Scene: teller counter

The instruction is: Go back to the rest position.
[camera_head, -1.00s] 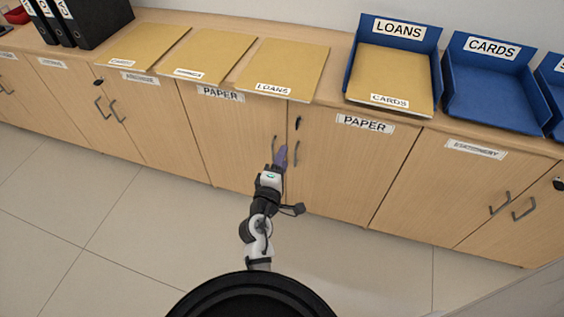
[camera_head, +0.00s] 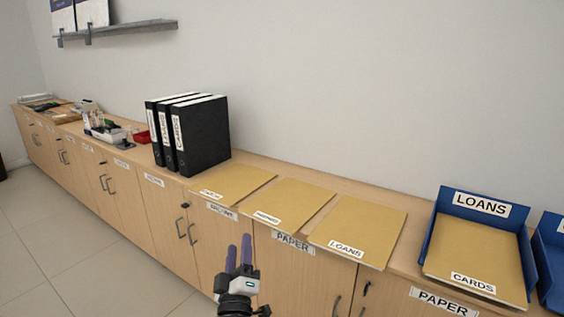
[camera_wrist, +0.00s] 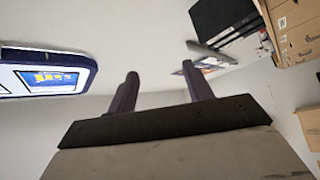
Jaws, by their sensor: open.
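My gripper (camera_head: 239,256) shows at the bottom of the head view, pointing up with its two purple fingers apart and nothing between them. It is in front of the cabinet doors, apart from the counter. In the wrist view the two dark purple fingers (camera_wrist: 163,92) are apart and empty, with plain wall behind them. Three tan folders lie in a row on the counter: the left one (camera_head: 235,181), the middle one (camera_head: 290,202) and the one labelled LOANS (camera_head: 360,225).
A blue LOANS tray (camera_head: 444,218) holds a tan CARDS folder (camera_head: 475,256). Black binders (camera_head: 205,133) stand upright on the counter. A red item (camera_head: 142,137) and a wall shelf (camera_head: 120,33) are further left. A screen (camera_wrist: 45,78) shows in the wrist view. The floor at left is clear.

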